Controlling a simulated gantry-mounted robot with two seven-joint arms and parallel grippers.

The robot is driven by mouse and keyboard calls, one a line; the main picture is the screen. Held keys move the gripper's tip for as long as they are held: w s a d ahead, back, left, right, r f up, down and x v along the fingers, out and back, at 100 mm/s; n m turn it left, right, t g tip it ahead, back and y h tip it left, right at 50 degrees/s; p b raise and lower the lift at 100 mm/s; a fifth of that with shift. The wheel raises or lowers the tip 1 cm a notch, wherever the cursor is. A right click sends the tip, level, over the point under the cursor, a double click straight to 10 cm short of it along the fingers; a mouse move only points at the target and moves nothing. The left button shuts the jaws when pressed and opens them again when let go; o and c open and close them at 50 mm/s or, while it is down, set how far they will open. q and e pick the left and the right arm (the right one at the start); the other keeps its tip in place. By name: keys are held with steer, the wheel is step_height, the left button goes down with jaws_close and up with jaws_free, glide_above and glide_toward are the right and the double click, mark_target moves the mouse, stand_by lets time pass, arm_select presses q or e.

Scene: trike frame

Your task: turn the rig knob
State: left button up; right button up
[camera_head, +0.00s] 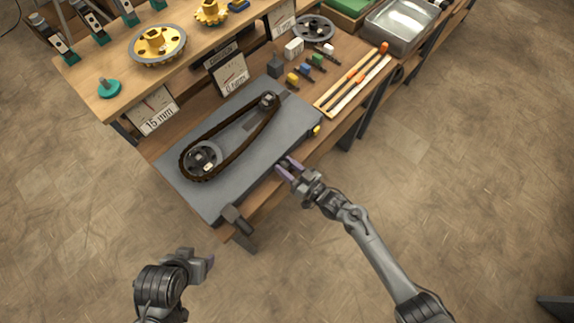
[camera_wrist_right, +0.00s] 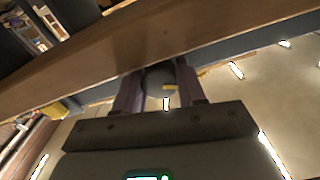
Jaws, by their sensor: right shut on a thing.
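The rig is a grey plate (camera_head: 225,180) on the bench, with a dark chain (camera_head: 238,138) looped around two sprockets. My right gripper (camera_head: 289,169) is at the plate's front edge. The knob is mostly hidden by the fingers in the head view. My left gripper (camera_head: 200,266) is in front of the bench, away from the rig; its finger opening cannot be made out.
A dark block (camera_head: 237,219) sticks out at the plate's near corner. Gauge cards, including one reading 15 mm (camera_head: 157,113), stand behind the rig. A shelf holds a large yellow gear (camera_head: 158,45). Small colored parts and an orange-ended tool (camera_head: 352,82) lie to the right. Open floor lies in front.

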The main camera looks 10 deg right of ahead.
steer(key=o, duration=1.1)
steer(key=shift+c, duration=0.2)
steer(key=shift+d, duration=0.1)
steer(key=p+v, duration=0.1)
steer(key=v, duration=0.9)
steer(key=shift+s+d, duration=0.2)
steer(key=shift+s, duration=0.15)
steer(key=shift+w, duration=0.1)
